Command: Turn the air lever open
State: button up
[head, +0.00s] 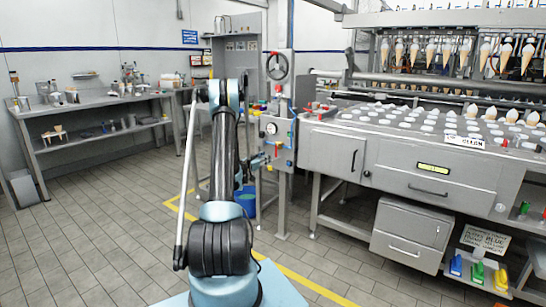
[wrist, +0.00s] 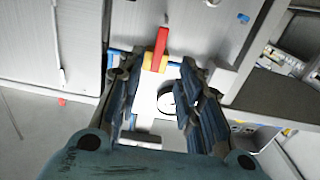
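In the wrist view a red lever (wrist: 162,42) sits on a yellow valve body (wrist: 154,63), standing out from a pale panel. I take it to be the air lever. My gripper (wrist: 157,76) is open, its two dark blue fingers apart on either side of the view, with the lever between and just beyond the tips. I see no clear contact. In the head view my gripper (head: 262,162) is at the grey control box (head: 290,133) on a post. Small red parts show there, but the lever is partly hidden and too small to read.
A round gauge (head: 271,128) is on the box, and a handwheel (head: 278,65) is above it. A blue bucket (head: 245,200) stands below. The large cone machine (head: 335,150) is close on the right. A workbench (head: 95,120) stands at left; the tiled floor between is clear.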

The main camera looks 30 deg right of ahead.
aim_at(276, 151)
jog(key=x, duration=0.8)
jog(key=shift+d, duration=0.35)
jog(key=shift+w, duration=0.15)
grip_shut()
